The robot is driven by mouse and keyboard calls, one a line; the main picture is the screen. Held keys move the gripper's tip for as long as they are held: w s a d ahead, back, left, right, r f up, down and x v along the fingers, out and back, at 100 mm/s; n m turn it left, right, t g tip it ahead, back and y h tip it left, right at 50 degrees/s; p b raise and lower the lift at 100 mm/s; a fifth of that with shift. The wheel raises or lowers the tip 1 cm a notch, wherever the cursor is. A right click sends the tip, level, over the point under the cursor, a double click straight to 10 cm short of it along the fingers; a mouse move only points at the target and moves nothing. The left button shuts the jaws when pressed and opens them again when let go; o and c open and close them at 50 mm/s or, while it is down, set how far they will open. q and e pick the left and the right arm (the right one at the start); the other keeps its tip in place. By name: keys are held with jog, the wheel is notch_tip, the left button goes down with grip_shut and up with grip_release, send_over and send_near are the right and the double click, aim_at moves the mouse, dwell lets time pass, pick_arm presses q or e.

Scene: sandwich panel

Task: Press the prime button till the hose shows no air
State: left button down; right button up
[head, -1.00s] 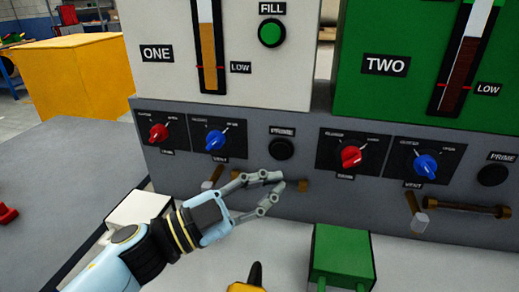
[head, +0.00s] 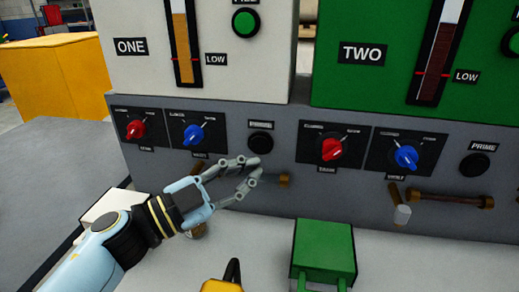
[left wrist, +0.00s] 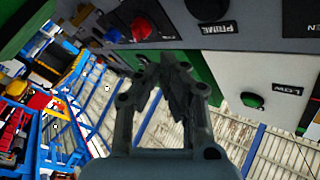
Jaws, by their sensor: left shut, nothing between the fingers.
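The black prime button (head: 260,142) of unit ONE sits on the grey panel under its PRIME label. My left gripper (head: 256,167) is shut and empty, its fingertips just below that button in the head view. I cannot tell whether they touch the panel. In the left wrist view, the gripper (left wrist: 174,72) points toward the panel, with a dark button (left wrist: 207,8) beside a PRIME label. The hose under unit ONE is mostly hidden behind the fingers; its brass end (head: 283,181) shows. Unit TWO has its own prime button (head: 474,164) and brown hose (head: 450,199). My right gripper is not in view.
Red knobs (head: 136,129) and blue knobs (head: 194,134) flank the buttons. A green box (head: 324,252) and a yellow object with a black handle (head: 225,285) stand in front of the panel. A valve lever (head: 401,213) juts out below unit TWO.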

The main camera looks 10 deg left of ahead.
aim_at(260, 144)
pick_arm(q)
jog(key=w+b, duration=0.1)
jog(key=w, duration=0.4)
jog(key=shift+w, duration=0.35)
dwell(0.3)
dwell(0.8)
jog(key=shift+w, duration=0.15)
jog(key=shift+w, duration=0.25)
